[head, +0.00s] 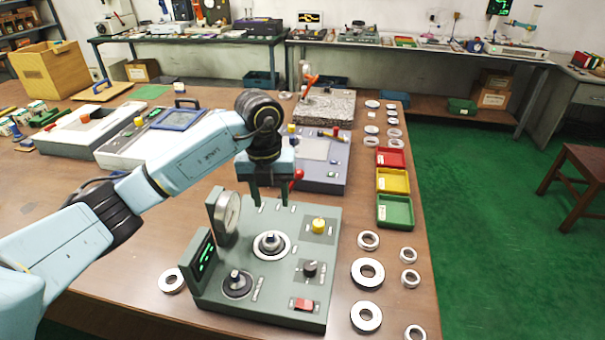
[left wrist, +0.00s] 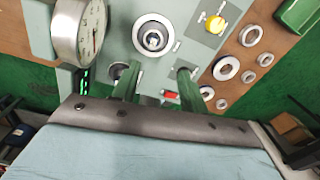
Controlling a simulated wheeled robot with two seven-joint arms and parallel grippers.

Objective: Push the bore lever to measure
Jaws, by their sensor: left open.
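The green-grey measuring device (head: 275,215) stands at the table's front. It carries a round dial gauge (head: 228,218), a ring (head: 270,244) around the central post, a dark post (head: 237,283), a yellow knob (head: 318,226), a black knob (head: 310,269) and a red switch (head: 304,304). A red ball (head: 298,174) shows just right of my gripper; whether it tops the bore lever, I cannot tell. My left gripper (head: 271,200) is open and empty, pointing down above the device's back part. The left wrist view shows the gauge (left wrist: 80,30) and the ring (left wrist: 153,36). My right gripper is not in view.
Loose metal rings (head: 367,273) lie right of the device, and one (head: 172,281) lies left. Red, yellow and green (head: 395,212) trays line the right edge. A grey-blue instrument (head: 325,178) stands close behind. The table's left front is clear.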

